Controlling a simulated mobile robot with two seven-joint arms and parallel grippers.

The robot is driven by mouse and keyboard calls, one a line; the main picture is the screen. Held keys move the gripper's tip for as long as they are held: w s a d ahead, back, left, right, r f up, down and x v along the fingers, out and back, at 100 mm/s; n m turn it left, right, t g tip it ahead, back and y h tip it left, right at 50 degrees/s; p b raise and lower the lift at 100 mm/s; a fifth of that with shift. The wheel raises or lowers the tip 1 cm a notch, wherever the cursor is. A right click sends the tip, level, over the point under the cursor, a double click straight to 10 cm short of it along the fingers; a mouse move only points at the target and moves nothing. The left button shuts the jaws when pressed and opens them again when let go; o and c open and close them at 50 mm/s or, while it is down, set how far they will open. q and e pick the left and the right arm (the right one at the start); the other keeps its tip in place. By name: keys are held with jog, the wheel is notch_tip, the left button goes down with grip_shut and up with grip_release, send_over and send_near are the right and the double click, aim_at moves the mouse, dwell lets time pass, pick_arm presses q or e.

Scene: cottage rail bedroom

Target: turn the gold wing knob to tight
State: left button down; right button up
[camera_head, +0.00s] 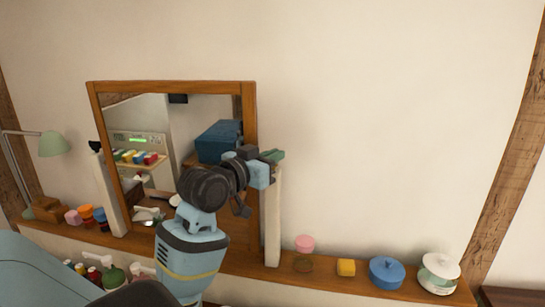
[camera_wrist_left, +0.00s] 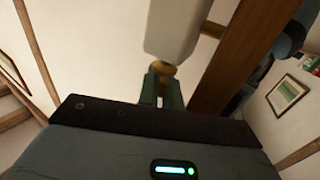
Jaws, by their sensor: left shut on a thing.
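A mirror in a wooden frame (camera_head: 172,87) stands between two cream posts on the shelf. My left gripper (camera_head: 272,156) is at the top of the right post (camera_head: 272,225). In the left wrist view, the gold knob (camera_wrist_left: 163,69) shows between the green fingertips of my left gripper (camera_wrist_left: 161,82), below the end of the cream post (camera_wrist_left: 176,28). The gripper is shut on the knob. Most of the knob is hidden by the fingers, so its angle cannot be told. In the head view the gripper hides it. My right gripper is not in view.
A green lamp (camera_head: 54,144) and small coloured items stand at the left. The wall above is bare.

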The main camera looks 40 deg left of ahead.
pick_arm(q)
jog(key=c, duration=1.9)
grip_release()
jog(key=shift+s, duration=3.95)
